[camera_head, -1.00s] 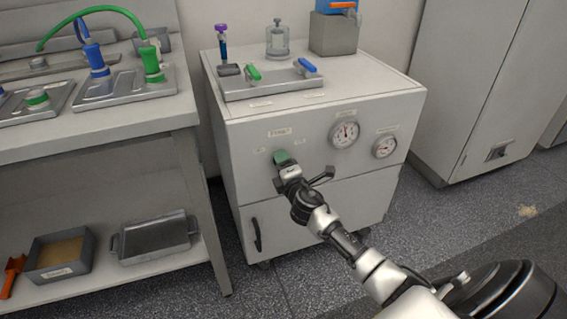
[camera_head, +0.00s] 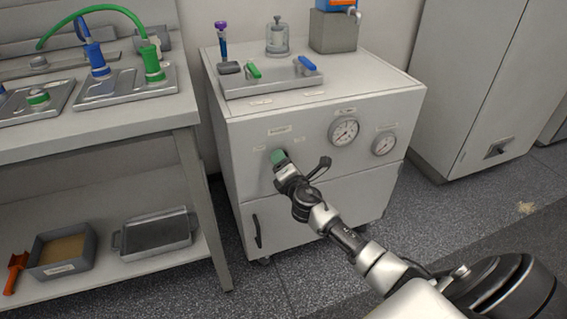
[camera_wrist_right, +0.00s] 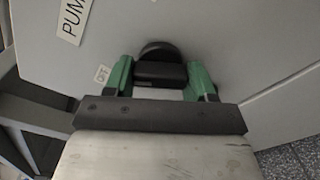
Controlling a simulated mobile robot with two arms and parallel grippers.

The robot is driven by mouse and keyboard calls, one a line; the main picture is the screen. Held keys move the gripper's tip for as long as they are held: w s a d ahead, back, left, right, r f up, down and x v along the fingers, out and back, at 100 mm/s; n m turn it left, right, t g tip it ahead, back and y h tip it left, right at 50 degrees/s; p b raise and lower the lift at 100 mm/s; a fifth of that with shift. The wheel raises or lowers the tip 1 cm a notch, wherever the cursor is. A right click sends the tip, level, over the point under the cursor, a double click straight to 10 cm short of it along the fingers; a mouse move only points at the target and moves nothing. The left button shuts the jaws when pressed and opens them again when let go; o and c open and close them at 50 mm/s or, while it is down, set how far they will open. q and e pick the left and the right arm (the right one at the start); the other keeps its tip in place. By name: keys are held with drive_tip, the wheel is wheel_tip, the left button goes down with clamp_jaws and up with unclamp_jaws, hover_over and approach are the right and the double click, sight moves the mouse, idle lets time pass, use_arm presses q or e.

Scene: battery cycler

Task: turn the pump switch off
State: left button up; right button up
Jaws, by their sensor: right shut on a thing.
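The pump switch is a black knob (camera_wrist_right: 157,50) on the grey front panel, below a PUMP label (camera_wrist_right: 74,17). My right gripper (camera_head: 279,158) has green fingers, shut on the knob's bar from both sides, as the right wrist view shows. In the head view the gripper hides the knob, at the left of the panel of the pump cabinet (camera_head: 300,215). My left gripper is not in view.
Two round gauges (camera_head: 343,130) sit right of the switch. The cabinet top holds a tray (camera_head: 270,85) with green and blue valve handles. A bench (camera_head: 185,112) with a lower shelf stands at the left, and a tall cabinet (camera_head: 490,80) at the right.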

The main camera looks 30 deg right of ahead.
drive_tip(key=shift+f, duration=0.1)
drive_tip(key=o, duration=0.9)
use_arm(q)
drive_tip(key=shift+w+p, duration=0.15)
drive_tip(key=shift+p, duration=0.45)
use_arm(e)
drive_tip(key=v, duration=1.1)
drive_tip(key=shift+a, duration=0.1)
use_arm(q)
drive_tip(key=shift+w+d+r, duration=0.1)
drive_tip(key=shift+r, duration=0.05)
